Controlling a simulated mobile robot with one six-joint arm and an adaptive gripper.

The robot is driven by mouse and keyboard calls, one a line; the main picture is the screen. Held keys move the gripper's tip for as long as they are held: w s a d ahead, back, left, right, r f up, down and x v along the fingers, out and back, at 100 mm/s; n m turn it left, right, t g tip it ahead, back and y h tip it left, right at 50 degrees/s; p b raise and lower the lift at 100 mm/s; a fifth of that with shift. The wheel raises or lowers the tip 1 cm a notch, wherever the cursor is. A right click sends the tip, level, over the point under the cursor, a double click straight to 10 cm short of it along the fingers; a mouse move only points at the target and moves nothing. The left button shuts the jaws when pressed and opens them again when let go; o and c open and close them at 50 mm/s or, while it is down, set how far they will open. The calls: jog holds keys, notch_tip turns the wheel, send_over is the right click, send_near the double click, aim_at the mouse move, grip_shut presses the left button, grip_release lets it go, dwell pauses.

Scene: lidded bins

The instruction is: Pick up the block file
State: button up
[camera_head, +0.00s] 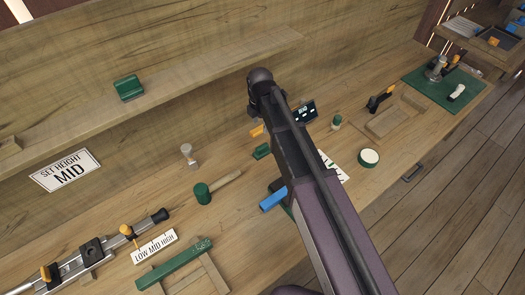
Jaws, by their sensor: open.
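A green block-shaped tool (128,88) with a darker top lies on the wooden shelf at the upper left; it looks most like the block file, but its underside is hidden. A smaller green block (262,152) lies on the workbench, left of my arm. My arm runs from the bottom right up to a dark joint near the top middle and covers part of the bench. My gripper's fingers cannot be made out. No contact between my gripper and the green tool shows.
The workbench holds a green-headed mallet (203,193), a blue piece (272,199) partly beside my arm, a round green-rimmed tin (369,158), a clamp rail (95,255) and a wooden frame (396,117). A sign (66,170) reads SET HEIGHT MID. The shelf around the green tool is clear.

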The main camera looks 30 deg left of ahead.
aim_at(262, 146)
jog(key=shift+f, duration=0.15)
notch_tip(262, 146, down, 8)
jog(key=b, duration=0.8)
jog(key=shift+f+b, duration=0.15)
jog(key=shift+b, duration=0.15)
dwell(0.4)
jog(key=shift+w+d+f+b, duration=0.1)
jog(key=shift+d+f+b, duration=0.05)
jog(key=shift+f+b, duration=1.2)
jog(key=shift+d+f+b, duration=0.15)
jog(key=shift+f+b, duration=1.1)
jog(key=shift+f, duration=0.05)
grip_shut()
